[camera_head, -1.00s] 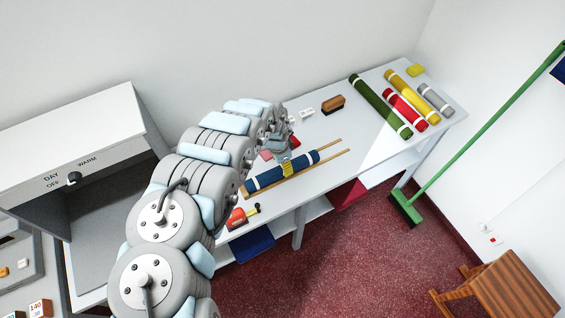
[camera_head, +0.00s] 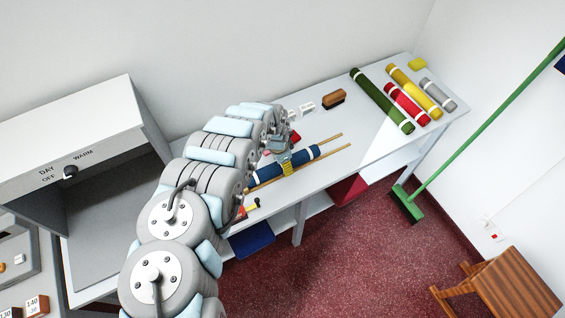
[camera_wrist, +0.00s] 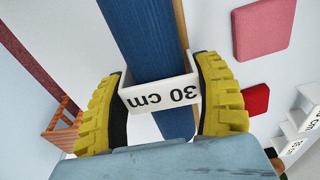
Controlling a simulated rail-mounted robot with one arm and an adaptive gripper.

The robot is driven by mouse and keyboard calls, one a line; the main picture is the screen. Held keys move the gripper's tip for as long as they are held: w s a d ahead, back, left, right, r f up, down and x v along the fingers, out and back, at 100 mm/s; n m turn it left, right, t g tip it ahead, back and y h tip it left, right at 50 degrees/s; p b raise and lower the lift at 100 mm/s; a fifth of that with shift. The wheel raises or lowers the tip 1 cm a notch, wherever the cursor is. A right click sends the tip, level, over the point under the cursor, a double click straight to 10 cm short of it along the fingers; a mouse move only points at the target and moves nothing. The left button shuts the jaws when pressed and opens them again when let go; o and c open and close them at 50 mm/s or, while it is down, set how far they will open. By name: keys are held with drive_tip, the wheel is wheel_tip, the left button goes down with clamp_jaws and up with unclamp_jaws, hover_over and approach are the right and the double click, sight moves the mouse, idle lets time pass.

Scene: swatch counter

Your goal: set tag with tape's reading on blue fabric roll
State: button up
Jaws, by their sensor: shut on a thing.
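The blue fabric roll (camera_head: 266,173) lies between two thin wooden rails on the white counter. In the wrist view the roll (camera_wrist: 142,35) runs from top to bottom, under my gripper. The red tape (camera_head: 241,213) is mostly hidden behind my arm.
More white tags (camera_head: 307,106) and a brown brush (camera_head: 334,98) stand behind the roll. Green (camera_head: 382,100), red (camera_head: 406,104), yellow (camera_head: 414,91) and grey (camera_head: 437,94) rolls lie at the far right. A light booth (camera_head: 75,135) stands left. Pink (camera_wrist: 263,27) and red swatches (camera_wrist: 256,99) lie close by.

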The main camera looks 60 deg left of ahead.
drive_tip(key=o, duration=0.9)
drive_tip(key=shift+s+a+r, duration=0.1)
drive_tip(key=shift+s+r, duration=0.05)
drive_tip(key=shift+r, duration=1.35)
drive_tip(key=shift+s+r, duration=0.2)
drive_tip(key=shift+r, duration=1.3)
drive_tip(key=shift+s+r, duration=0.2)
drive_tip(key=shift+r, duration=1.25)
drive_tip(key=shift+s+r, duration=0.2)
drive_tip(key=shift+r, duration=1.3)
